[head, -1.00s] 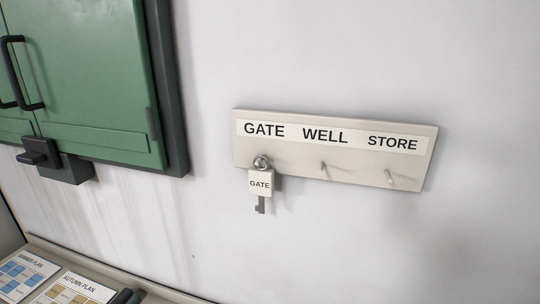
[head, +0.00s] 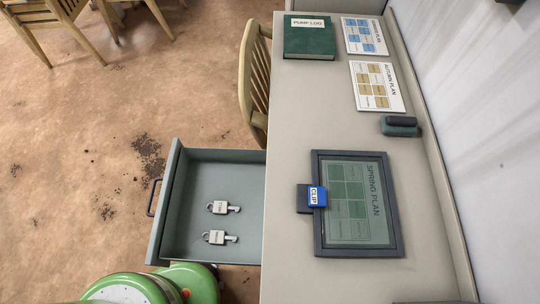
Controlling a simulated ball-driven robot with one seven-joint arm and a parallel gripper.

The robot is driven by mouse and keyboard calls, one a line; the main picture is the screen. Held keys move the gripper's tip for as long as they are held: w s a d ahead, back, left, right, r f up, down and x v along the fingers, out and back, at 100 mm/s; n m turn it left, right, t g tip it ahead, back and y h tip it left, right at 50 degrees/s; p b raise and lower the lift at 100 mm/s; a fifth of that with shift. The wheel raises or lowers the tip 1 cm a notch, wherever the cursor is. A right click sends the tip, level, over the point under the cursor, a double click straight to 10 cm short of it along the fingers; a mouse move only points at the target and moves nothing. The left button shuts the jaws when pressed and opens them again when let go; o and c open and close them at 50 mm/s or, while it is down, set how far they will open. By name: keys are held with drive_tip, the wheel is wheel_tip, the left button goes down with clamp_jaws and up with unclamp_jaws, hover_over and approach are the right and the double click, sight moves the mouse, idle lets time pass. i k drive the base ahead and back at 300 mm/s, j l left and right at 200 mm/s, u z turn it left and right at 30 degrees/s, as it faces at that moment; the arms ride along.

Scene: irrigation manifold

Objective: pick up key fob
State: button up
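Two key fobs lie flat in an open grey drawer (head: 172,205), apart from each other. The upper key fob (head: 221,207) and the lower key fob (head: 218,237) each have a pale tag with a small ring at the left and a metal key pointing right. Their tag lettering is too small to read with certainty. My gripper is not in view.
The drawer sticks out left from a beige desk (head: 300,100). On the desk are a framed spring plan (head: 358,240) with a blue clip (head: 317,196), a green pump log (head: 308,37), an autumn plan (head: 377,86) and a dark green object (head: 400,126). A chair (head: 256,80) stands above the drawer.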

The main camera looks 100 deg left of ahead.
sight(216, 237)
drive_tip(key=k+l+u, duration=0.1)
drive_tip(key=u, duration=0.3)
drive_tip(key=k+u, duration=0.35)
drive_tip(key=k+l+u, duration=0.1)
drive_tip(key=u, duration=0.3)
drive_tip(key=k+j, duration=0.15)
drive_tip(key=k, duration=0.65)
